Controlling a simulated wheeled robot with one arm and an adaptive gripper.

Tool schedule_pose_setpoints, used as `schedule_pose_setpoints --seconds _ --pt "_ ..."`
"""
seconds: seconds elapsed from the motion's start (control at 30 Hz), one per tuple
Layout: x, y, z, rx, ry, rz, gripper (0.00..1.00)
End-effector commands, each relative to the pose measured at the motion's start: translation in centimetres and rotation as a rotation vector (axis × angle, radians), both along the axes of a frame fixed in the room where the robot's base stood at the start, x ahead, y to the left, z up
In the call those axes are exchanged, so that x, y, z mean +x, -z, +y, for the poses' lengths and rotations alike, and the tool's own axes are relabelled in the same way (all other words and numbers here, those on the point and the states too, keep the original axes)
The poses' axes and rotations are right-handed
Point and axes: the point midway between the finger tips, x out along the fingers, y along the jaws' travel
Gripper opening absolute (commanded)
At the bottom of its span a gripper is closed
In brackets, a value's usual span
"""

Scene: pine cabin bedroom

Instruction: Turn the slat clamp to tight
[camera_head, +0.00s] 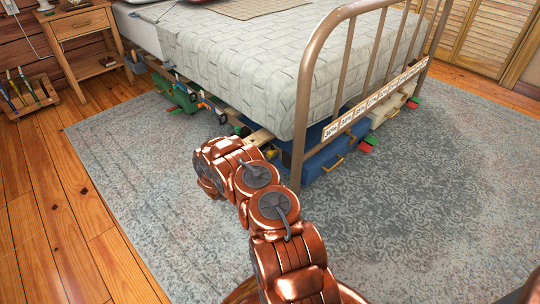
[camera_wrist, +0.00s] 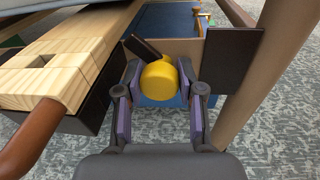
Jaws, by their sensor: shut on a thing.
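In the wrist view, a round yellow knob (camera_wrist: 158,80), apparently part of the slat clamp, sits beside the pale wooden slat (camera_wrist: 75,50). A short dark bar (camera_wrist: 142,48) slants up and left from behind it. My gripper (camera_wrist: 160,92) is shut on the knob, with one purple-padded finger on each side. I see no tight or loose mark, so I cannot tell how far it is turned. In the head view, my copper arm reaches to the bed's side near a slat end (camera_head: 260,137); it hides my fingers and the knob.
A tan metal bed post (camera_wrist: 268,85) stands close on the right in the wrist view, with a dark plate (camera_wrist: 232,57) beside it. A brown tube (camera_wrist: 35,140) is near at left. The mattress (camera_head: 260,70) overhangs the slats. Blue bins (camera_head: 325,158) are under the bed. The rug (camera_head: 140,190) is clear.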

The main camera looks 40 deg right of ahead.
Motion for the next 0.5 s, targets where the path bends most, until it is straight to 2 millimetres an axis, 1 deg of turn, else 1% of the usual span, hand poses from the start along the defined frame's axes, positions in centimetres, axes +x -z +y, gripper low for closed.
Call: schedule_pose_setpoints --seconds 0.03,0.1,0.13,0.4,0.5 --pt "0.01 0.09 0.06 0.001 -0.001 0.002 0.41" --pt "0.01 0.08 0.05 0.001 -0.001 0.001 0.48" --pt "0.01 0.06 0.04 0.001 -0.001 0.001 0.49" --pt "0.0 0.02 0.04 0.0 0.0 0.0 0.49" --pt "0.02 -0.04 0.5 0.0 -0.002 0.0 0.49"
